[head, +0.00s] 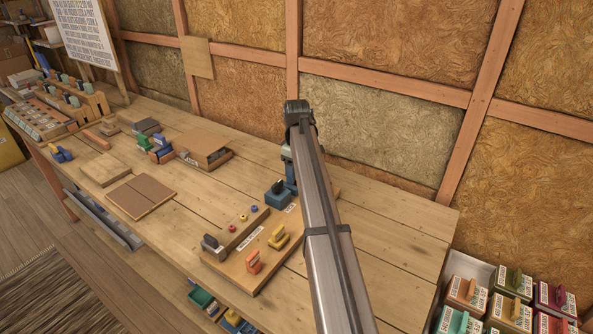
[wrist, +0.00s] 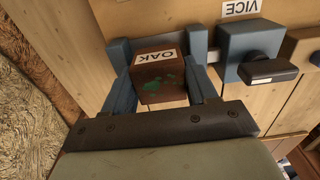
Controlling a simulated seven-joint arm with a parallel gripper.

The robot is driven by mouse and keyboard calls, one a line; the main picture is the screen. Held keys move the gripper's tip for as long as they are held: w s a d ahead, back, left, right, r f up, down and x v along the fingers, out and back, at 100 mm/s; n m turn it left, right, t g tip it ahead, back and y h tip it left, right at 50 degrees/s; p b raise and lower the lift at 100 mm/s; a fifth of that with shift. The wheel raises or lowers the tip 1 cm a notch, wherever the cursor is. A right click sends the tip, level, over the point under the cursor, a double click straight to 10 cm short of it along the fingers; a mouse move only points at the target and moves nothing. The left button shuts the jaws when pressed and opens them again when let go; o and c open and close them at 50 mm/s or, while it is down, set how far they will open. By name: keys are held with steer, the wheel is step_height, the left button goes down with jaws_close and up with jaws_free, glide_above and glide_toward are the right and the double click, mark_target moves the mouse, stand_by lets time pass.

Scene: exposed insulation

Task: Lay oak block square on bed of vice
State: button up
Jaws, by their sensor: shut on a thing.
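The oak block (wrist: 158,88), dark brown with a white OAK label and green patches, is between the fingers of my gripper (wrist: 163,84) in the wrist view. My gripper is shut on it. The blue-grey vice (wrist: 247,45) has a dark handle and a VICE label beside it. The block lies between its right-hand jaw and a blue-grey part at left. I cannot tell whether the block touches the bed, which is mostly hidden. In the head view the vice (head: 277,193) stands beside my arm, which hides the block and fingertips.
A brown box (head: 203,150) and flat boards lie left. The bench right of my arm is clear. The insulated wall stands close behind.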

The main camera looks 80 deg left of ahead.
steer(key=shift+d+f, duration=0.25)
steer(key=shift+f, duration=0.25)
steer(key=shift+d+f, duration=0.2)
steer(key=shift+f, duration=0.25)
steer(key=o, duration=0.8)
steer(key=shift+o, duration=0.2)
steer(key=shift+r, duration=0.1)
steer(key=shift+a+r, duration=0.15)
steer(key=shift+r, duration=0.45)
steer(key=shift+o, duration=0.8)
steer(key=shift+r, duration=0.3)
steer(key=shift+a+r, duration=0.15)
steer(key=shift+r, duration=1.2)
steer(key=shift+a+r, duration=0.15)
steer(key=shift+r, duration=1.15)
